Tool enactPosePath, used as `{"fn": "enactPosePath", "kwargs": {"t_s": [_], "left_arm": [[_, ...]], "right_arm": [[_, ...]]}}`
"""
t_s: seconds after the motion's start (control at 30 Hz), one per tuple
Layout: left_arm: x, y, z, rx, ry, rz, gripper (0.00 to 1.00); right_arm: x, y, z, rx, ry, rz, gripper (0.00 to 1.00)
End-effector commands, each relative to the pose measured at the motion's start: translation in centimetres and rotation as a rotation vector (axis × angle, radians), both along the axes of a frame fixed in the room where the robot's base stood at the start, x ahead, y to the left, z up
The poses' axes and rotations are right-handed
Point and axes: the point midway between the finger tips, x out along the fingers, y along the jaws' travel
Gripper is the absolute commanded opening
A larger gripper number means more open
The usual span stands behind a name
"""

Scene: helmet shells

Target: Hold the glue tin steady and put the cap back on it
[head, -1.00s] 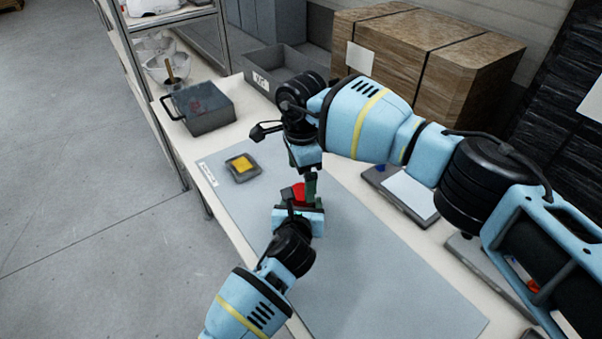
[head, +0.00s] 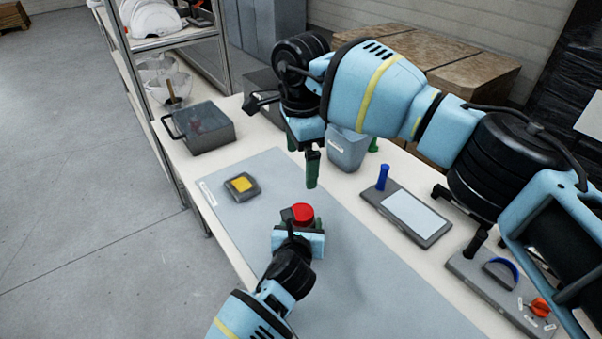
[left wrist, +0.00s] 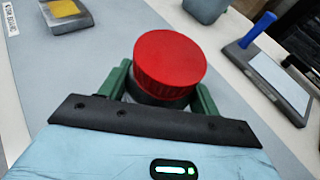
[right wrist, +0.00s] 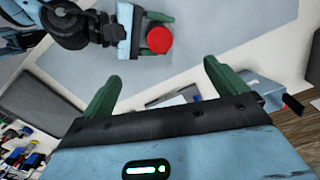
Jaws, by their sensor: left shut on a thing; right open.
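The red cap (head: 303,212) sits on top of the glue tin; it looks level in the left wrist view (left wrist: 170,62). The tin's dark body (left wrist: 158,99) is mostly hidden by the cap and my gripper. My left gripper (head: 299,232) is shut on the tin, its green fingers on either side, over the grey mat. My right gripper (head: 303,162) is open and empty, raised above and behind the tin, clear of the cap. In the right wrist view the cap (right wrist: 159,40) is beyond the open fingers.
A small grey dish with a yellow pad (head: 242,186) lies on the mat (head: 370,270). A tablet-like board (head: 408,214) with a blue-handled tool (head: 383,177) lies at right.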

Motion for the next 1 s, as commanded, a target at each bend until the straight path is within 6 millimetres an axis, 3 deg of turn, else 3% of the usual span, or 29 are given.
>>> {"fn": "enactPosePath", "kwargs": {"t_s": [0.2, 0.5, 0.53, 0.7, 1.0], "left_arm": [[0.0, 0.0, 0.1, 0.0, -0.002, 0.0, 0.0], [0.0, 0.0, 0.1, 0.0, -0.002, 0.0, 0.0], [0.0, 0.0, 0.1, 0.0, -0.002, 0.0, 0.66], [0.0, 0.0, 0.1, 0.0, -0.002, 0.0, 0.88], [-0.1, 0.0, 0.1, 0.0, -0.002, 0.0, 0.88]], "right_arm": [[0.0, 0.0, 1.6, 0.0, -0.001, 0.0, 0.97], [0.0, 0.0, 1.7, 0.0, 0.0, 0.0, 0.97], [0.0, 0.0, 1.7, 0.0, 0.0, 0.0, 0.97], [0.0, 0.0, 1.7, 0.0, 0.0, 0.0, 0.97], [0.0, 0.0, 1.8, 0.001, -0.002, 0.0, 0.97]]}}
